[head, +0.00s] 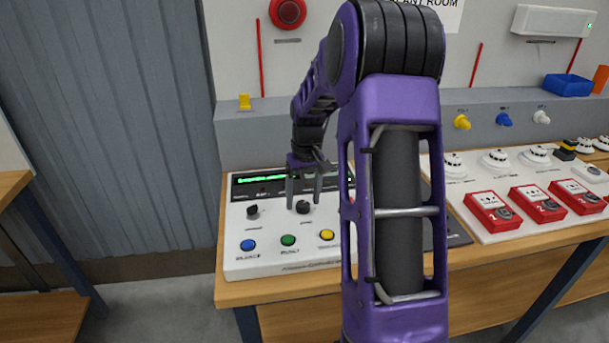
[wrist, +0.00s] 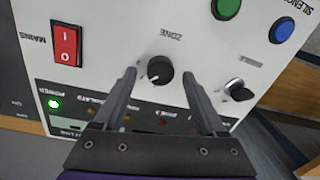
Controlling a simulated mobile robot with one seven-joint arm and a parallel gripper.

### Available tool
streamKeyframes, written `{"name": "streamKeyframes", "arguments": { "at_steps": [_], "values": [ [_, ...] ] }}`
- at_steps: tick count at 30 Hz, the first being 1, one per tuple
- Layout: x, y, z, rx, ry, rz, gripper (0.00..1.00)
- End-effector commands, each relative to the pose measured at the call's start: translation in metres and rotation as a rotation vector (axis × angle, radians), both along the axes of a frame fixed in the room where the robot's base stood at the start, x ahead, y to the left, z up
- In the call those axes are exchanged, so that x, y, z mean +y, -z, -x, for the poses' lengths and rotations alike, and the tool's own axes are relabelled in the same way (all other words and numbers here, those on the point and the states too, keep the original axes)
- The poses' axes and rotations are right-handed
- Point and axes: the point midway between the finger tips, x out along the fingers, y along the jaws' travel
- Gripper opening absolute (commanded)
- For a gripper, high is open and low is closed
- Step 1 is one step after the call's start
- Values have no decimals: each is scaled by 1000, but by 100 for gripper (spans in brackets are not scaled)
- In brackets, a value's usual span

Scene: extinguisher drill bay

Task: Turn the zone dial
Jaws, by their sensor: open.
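The zone dial (wrist: 159,71) is a round black knob with a pale pointer mark, on a white panel with "ZONE" printed by it in the wrist view. In the head view the dial (head: 303,208) is on the control box, between the fingertips. My gripper (head: 304,200) is open and points down over the panel. In the wrist view its two grey fingers (wrist: 158,74) lie on either side of the dial, with a gap on each side. I cannot tell how far down the fingertips reach beside the knob. Nothing is held.
A second black knob (wrist: 238,91) is close to the dial, outside the fingers. A red mains switch (wrist: 67,43) and green (head: 288,240), blue (head: 248,245) and yellow (head: 327,235) buttons are on the same box. Red call points (head: 538,203) are further right on the bench.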

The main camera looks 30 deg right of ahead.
Motion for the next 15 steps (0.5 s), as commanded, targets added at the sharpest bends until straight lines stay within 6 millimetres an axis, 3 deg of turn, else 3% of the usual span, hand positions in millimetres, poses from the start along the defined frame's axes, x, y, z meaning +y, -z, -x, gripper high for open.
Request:
{"name": "streamKeyframes", "arguments": {
  "at_steps": [15],
  "values": [
    [-7,-116,0,-5,-1,2,73]
  ]
}}
